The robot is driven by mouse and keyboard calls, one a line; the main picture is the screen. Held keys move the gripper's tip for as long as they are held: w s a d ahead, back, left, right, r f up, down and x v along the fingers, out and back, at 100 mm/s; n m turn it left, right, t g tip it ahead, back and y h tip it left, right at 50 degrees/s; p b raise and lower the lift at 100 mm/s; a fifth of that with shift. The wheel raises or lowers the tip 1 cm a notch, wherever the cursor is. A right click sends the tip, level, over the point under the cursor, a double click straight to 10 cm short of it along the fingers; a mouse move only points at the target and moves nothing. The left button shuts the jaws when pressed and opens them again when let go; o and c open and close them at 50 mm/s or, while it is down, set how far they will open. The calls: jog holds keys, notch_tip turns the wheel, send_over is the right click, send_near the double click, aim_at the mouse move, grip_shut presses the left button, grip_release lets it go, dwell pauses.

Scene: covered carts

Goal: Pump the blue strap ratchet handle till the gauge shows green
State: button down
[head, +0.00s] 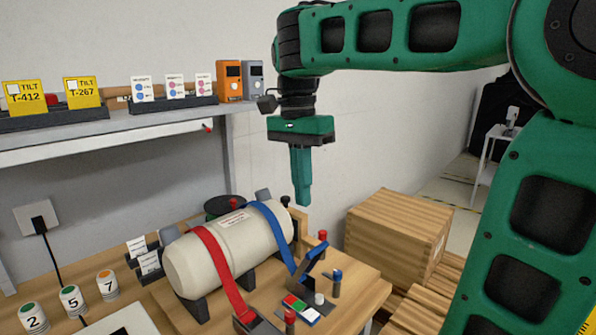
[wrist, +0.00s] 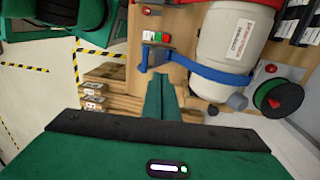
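A cream tank (head: 228,250) lies on a wooden bench, with a blue strap (head: 272,232) and a red strap (head: 222,270) over it. The blue strap runs down to a ratchet with a raised blue handle (head: 314,258); in the wrist view the ratchet (wrist: 154,56) is just beyond my fingertips. A small block (head: 300,308) with red, green and white faces sits beside it; I cannot tell whether it is the gauge or read a level. My gripper (head: 303,202) points down above and behind the ratchet, fingers together and empty, apart from the handle. It also shows in the wrist view (wrist: 160,76).
Posts with a blue top (head: 336,282) and red tops (head: 322,238) stand near the ratchet. The red strap's ratchet (head: 252,322) is at the front. A wooden crate (head: 396,238) stands right of the bench. A shelf (head: 110,130) holds signs and devices. Air around my gripper is clear.

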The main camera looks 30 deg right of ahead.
jog(key=shift+r, duration=2.2)
jog(key=shift+r, duration=0.1)
